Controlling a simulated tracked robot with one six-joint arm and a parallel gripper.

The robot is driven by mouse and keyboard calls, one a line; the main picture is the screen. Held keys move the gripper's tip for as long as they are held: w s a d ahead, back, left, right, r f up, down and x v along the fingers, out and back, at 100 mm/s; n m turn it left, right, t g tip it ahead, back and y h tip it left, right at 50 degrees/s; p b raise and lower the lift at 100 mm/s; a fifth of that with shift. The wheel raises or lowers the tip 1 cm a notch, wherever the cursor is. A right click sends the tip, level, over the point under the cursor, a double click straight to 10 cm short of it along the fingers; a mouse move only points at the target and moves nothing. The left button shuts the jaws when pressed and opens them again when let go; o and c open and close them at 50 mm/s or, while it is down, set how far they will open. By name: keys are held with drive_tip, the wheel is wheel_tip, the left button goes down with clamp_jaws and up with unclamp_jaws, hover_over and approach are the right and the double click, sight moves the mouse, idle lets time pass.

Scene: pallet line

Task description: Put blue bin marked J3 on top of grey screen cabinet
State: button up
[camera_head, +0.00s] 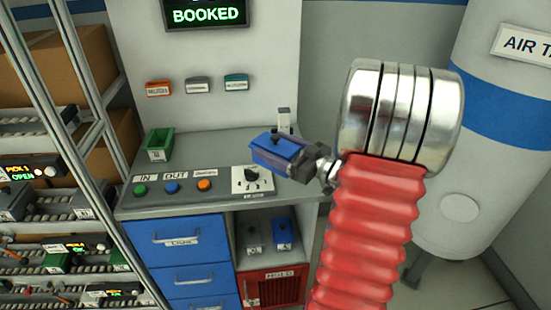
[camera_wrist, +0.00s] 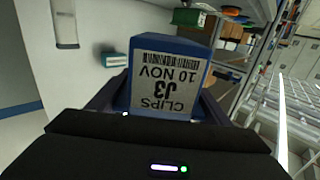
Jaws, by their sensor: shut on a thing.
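My gripper (camera_head: 301,160) is shut on the blue bin (camera_head: 277,150) and holds it over the right part of the grey worktop, near the dial panel. In the wrist view the blue bin (camera_wrist: 166,77) sits between the two fingers. Its white label reads CLIPS, J3 and 10 NOV, upside down. The grey screen cabinet (camera_head: 212,62) stands ahead, with a lit BOOKED screen (camera_head: 207,15) and a grey worktop (camera_head: 205,147). The gap between bin and worktop is hard to judge.
A green bin (camera_head: 159,145) stands at the worktop's left. IN and OUT buttons and a dial panel (camera_head: 252,180) line its front. Blue drawers (camera_head: 178,240) and a red HOLD door (camera_head: 277,288) lie below. Racks stand left, a white tank (camera_head: 490,130) right. The worktop's middle is clear.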

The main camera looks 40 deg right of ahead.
idle(0.3)
drive_tip(key=shift+f, duration=1.85)
drive_tip(key=shift+f, duration=0.5)
drive_tip(key=o, duration=2)
drive_tip(key=shift+c, duration=0.2)
drive_tip(key=shift+r, duration=0.5)
drive_tip(key=s+d, duration=0.2)
drive_tip(key=s, duration=1)
drive_tip(key=shift+d, duration=0.1)
